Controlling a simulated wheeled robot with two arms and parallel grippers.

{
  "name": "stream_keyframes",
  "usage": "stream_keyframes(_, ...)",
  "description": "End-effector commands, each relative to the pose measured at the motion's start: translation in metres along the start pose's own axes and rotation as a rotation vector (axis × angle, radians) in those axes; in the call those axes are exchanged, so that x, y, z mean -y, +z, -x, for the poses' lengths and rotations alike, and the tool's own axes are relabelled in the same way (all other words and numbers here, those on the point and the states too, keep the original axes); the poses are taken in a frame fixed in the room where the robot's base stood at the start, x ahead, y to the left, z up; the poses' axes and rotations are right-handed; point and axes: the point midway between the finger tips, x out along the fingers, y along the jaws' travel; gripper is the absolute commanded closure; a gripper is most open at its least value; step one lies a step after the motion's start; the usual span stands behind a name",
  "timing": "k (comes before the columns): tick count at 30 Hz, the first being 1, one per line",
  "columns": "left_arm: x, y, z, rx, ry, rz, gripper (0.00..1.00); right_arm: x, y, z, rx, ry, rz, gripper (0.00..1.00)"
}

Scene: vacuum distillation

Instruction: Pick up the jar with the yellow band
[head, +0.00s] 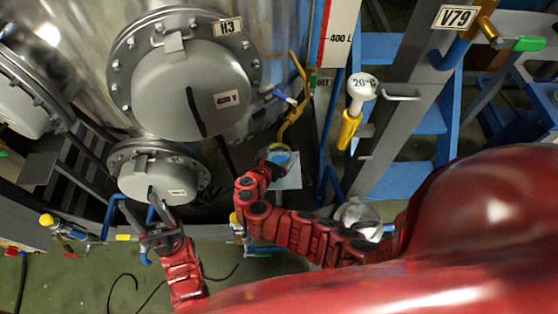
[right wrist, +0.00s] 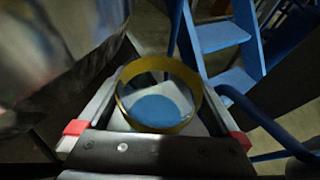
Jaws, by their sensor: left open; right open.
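The jar with the yellow band (right wrist: 155,107) is seen from above in the right wrist view, with a yellow ring at its top and a blue round area inside. My right gripper (right wrist: 160,92) is open, with one finger on each side of the jar; I cannot tell whether they touch it. In the head view the jar (head: 281,155) shows small and bluish, partly hidden by my right gripper (head: 277,157). A pale square surface (head: 289,178) shows beside it. My left gripper (head: 158,207) is open and empty, before the lower grey flanged cover.
Blue steps (head: 400,180) and a grey post (head: 405,100) stand to the right. Cables lie on the floor.

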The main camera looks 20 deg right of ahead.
Motion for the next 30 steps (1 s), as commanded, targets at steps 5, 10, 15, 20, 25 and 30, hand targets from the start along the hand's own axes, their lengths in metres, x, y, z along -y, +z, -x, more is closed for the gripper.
stream_keyframes(5,0.000,0.000,-0.003,0.000,0.000,0.000,0.50,-0.001,0.001,-0.016,0.000,0.000,-0.001,0.00)
stream_keyframes(10,0.000,0.000,-0.002,0.000,0.000,0.000,0.50,-0.001,0.000,-0.017,-0.001,0.003,-0.001,0.00)
stream_keyframes(15,0.000,0.000,-0.002,0.000,0.000,0.000,0.50,-0.001,0.000,-0.017,-0.001,0.003,-0.001,0.23)
stream_keyframes(20,0.000,0.000,-0.002,0.000,0.000,0.000,0.50,-0.001,0.000,-0.017,0.000,0.003,-0.001,0.52)
stream_keyframes(25,0.000,0.000,-0.002,0.000,0.000,0.000,0.50,-0.001,0.000,-0.017,-0.001,0.003,-0.001,0.83)
stream_keyframes(30,0.000,0.000,-0.002,0.000,0.000,0.000,0.50,-0.002,0.000,-0.017,0.000,0.003,-0.001,1.00)
